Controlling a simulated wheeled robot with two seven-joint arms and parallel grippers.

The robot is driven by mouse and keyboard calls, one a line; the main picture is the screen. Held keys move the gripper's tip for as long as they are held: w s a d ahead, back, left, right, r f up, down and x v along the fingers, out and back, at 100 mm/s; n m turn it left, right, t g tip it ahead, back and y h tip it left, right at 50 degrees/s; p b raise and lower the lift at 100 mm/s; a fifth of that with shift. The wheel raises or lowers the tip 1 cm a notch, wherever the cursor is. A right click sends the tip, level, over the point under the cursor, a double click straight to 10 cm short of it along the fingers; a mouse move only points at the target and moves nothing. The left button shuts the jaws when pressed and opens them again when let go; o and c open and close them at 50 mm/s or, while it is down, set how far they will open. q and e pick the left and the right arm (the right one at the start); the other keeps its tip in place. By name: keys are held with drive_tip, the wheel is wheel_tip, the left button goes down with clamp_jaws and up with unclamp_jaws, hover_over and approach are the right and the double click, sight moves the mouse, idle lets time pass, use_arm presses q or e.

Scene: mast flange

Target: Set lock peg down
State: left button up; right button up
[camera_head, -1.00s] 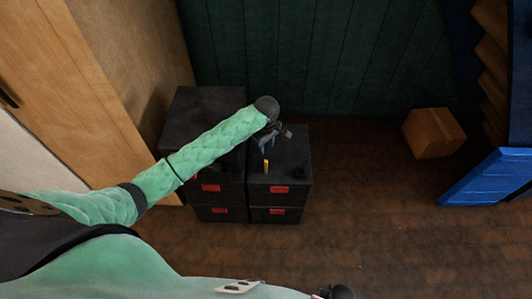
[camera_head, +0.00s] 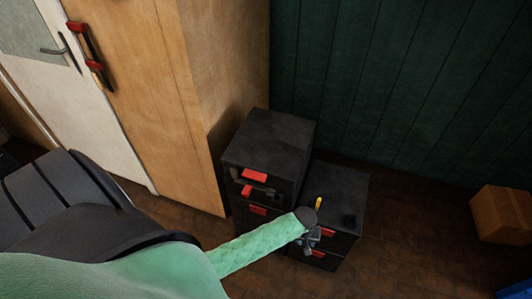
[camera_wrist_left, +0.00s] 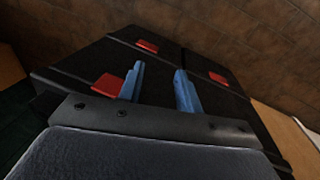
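A small yellow peg (camera_head: 318,203), which I take to be the lock peg, stands upright on top of the lower black drawer box (camera_head: 340,188). My left gripper (camera_head: 308,243) is in front of that box, nearer to me than the peg and not touching it. In the left wrist view my left gripper's blue fingers (camera_wrist_left: 160,88) are apart with nothing between them, and black drawer fronts with red handles lie beyond. The peg is not visible there. My right gripper is out of view.
A taller black drawer box (camera_head: 272,138) with red handles stands left of the lower one, beside a wooden cabinet (camera_head: 225,80). A cardboard box (camera_head: 500,214) sits at right; the floor between is clear.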

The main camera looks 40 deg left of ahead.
use_arm(q)
drive_tip(key=s+f+m, duration=0.2)
drive_tip(key=s+f, duration=0.2)
drive_tip(key=s, duration=0.4)
drive_tip(key=s+a+f+m, duration=0.1)
drive_tip(key=s+f+m, duration=0.1)
drive_tip(key=s+f, duration=0.3)
drive_tip(key=s+f+m, duration=0.3)
drive_tip(key=s+f, duration=0.1)
drive_tip(key=s, duration=0.7)
drive_tip(key=shift+s+a+f+y, duration=0.2)
drive_tip(key=shift+a+f+y, duration=0.1)
drive_tip(key=shift+a+f, duration=0.05)
drive_tip(key=shift+a, duration=0.1)
